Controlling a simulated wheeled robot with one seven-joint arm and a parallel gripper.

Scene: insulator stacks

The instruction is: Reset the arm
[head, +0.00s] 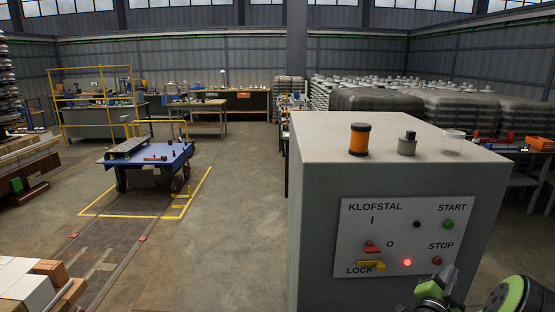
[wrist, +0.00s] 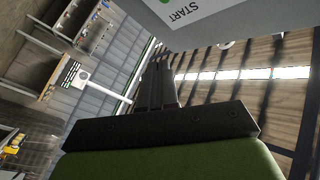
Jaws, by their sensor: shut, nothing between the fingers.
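My gripper (wrist: 158,55) shows in the wrist view with its dark fingers together and nothing between them. Green and dark parts of my arm show at the lower right of the head view, in front of the grey control cabinet (head: 318,215). The cabinet's white panel (head: 350,222) reads KLOFSTAL, START, STOP and LOCK. It has a red switch (head: 372,246), a yellow lock lever (head: 372,266), a green button (head: 448,224), a red button (head: 437,260) and a lit red lamp (head: 407,262). In the wrist view, the panel's START corner (wrist: 185,14) is at the top.
On the cabinet top stand an orange-and-black cylinder (head: 359,139), a grey metal piece (head: 407,144) and a clear cup (head: 453,142). A blue-topped cart (head: 172,158) stands on floor rails at left. Wrapped stacks (head: 455,110) fill the back right. Open floor lies left of the cabinet.

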